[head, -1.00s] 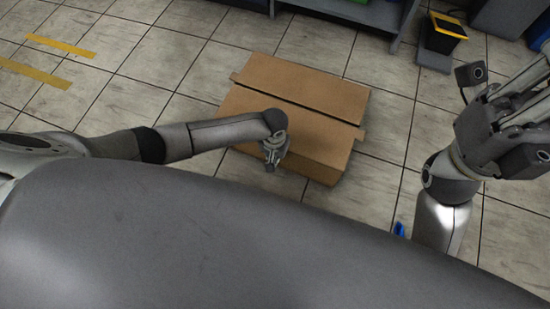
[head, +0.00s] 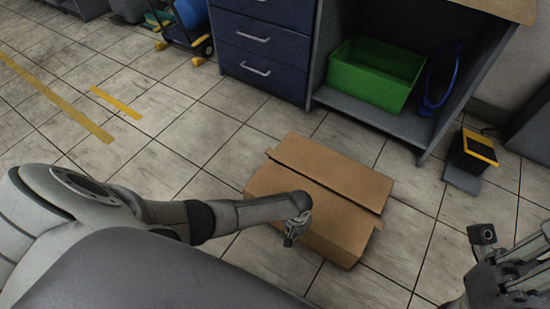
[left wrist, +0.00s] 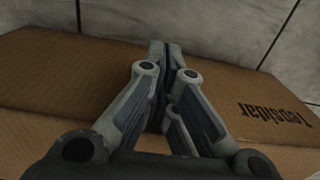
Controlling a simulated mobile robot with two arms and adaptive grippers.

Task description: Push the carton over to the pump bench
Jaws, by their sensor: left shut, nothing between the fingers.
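The brown carton (head: 330,172) lies closed on the tiled floor in the middle of the head view, with a raised lid edge. In the left wrist view the carton (left wrist: 60,85) fills much of the picture and bears dark printed lettering. My left gripper (head: 293,232) is at the carton's near side, its fingers shut and empty. In the left wrist view the left gripper (left wrist: 168,48) overlaps the cardboard; I cannot tell whether it touches. A bench (head: 370,115) with blue drawers and an open bay stands beyond the carton. My right gripper (head: 508,280) is cut off at the right edge.
A green crate (head: 375,72) and a blue loop (head: 437,90) sit in the bench's bay. A black and yellow device (head: 475,150) stands on the floor to the right. A wheeled cart (head: 185,35) stands at the back left. Floor left of the carton is clear.

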